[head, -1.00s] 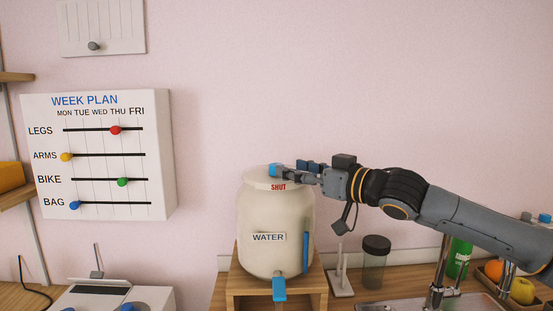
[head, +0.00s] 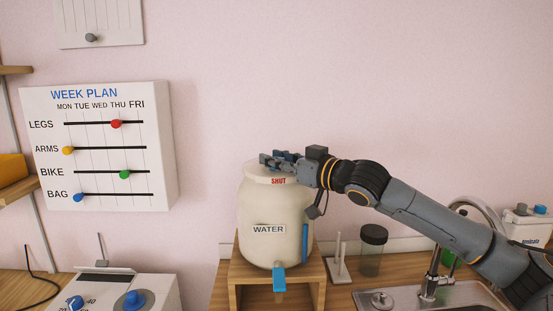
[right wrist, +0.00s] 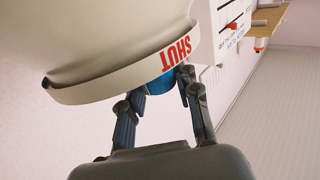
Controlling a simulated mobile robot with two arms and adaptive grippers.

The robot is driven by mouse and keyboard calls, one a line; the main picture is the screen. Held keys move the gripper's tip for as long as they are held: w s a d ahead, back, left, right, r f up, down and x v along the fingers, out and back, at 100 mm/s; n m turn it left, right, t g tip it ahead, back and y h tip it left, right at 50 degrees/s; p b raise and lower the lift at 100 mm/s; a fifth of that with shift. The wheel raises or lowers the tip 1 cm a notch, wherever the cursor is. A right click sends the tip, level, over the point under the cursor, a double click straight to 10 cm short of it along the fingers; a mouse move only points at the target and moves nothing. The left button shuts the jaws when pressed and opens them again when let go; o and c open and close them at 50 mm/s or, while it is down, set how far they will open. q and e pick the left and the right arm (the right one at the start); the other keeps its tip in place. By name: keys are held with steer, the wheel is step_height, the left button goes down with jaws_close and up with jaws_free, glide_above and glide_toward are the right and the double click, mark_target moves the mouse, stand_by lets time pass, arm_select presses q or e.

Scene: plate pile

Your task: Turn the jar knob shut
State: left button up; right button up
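The cream jar (head: 272,212) with a WATER label stands on a small wooden stand. Its pale lid carries the red word SHUT (head: 278,181) on the rim. My right gripper (head: 268,159) is over the lid and hides the knob in the head view. In the right wrist view the blue knob (right wrist: 161,84) shows between the two fingers of the right gripper (right wrist: 161,88), close beside the word SHUT. The fingers are spread on either side of it; whether they touch it is unclear. My left gripper is out of view.
A blue tap (head: 279,279) sticks out low on the jar's front. A dark-lidded container (head: 372,253) and a pale upright holder (head: 338,262) stand to the right, near the sink (head: 385,300). A slider board (head: 100,145) hangs at left.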

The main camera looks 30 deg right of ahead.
jaws_close()
